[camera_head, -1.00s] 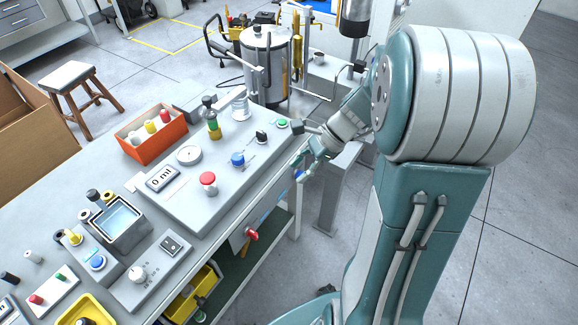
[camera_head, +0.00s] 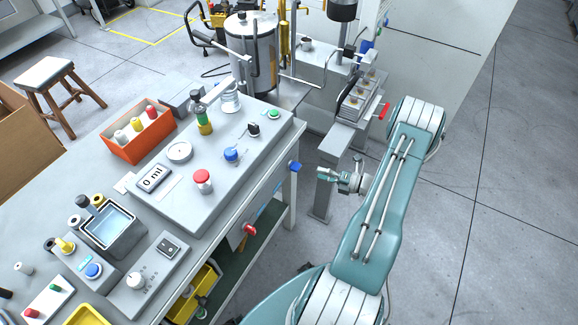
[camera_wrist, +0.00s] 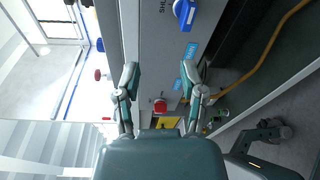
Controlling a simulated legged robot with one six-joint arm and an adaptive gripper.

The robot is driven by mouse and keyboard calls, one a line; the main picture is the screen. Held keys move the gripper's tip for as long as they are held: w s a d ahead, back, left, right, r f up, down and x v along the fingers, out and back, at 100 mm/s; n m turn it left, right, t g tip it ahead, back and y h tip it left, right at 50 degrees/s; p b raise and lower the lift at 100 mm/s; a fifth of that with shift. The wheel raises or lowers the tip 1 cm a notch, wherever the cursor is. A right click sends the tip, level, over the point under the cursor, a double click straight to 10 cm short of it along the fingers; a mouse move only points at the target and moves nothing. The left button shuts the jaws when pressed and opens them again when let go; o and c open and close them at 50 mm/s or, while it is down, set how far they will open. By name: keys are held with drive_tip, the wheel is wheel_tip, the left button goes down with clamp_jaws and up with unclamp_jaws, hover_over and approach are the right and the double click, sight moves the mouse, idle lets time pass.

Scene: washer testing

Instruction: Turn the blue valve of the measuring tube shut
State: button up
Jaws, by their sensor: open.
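A blue valve handle (camera_head: 295,166) sticks out from the bench's near side, by its front right corner. In the wrist view a blue handle (camera_wrist: 185,12) shows at the top, beside partly cut-off lettering on a grey panel. My gripper is open and empty in the wrist view (camera_wrist: 160,72), its two fingers spread. The handle lies beyond the fingertips, to the upper right, apart from them. In the head view the end of my arm (camera_head: 342,179) hangs to the right of the blue handle, with a gap between. I cannot make out the measuring tube itself.
A red knob (camera_head: 250,229) on the bench's side also shows between the fingers in the wrist view (camera_wrist: 160,106). A grey post (camera_head: 324,195) stands beside the bench corner. A red handle (camera_head: 384,111) is behind my elbow. The floor at right is clear.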

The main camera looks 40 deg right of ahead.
sight(298, 167)
wheel_tip(298, 167, down, 4)
drive_tip(key=s+d+m+t+h, duration=0.1)
drive_tip(key=m+t+h, duration=0.1)
drive_tip(key=m, duration=0.2)
drive_tip(key=x, duration=1)
drive_tip(key=shift+w+a+f, duration=0.1)
drive_tip(key=shift+w+f, duration=0.05)
drive_tip(key=shift+w, duration=0.2)
drive_tip(key=shift+c, duration=0.3)
clamp_jaws()
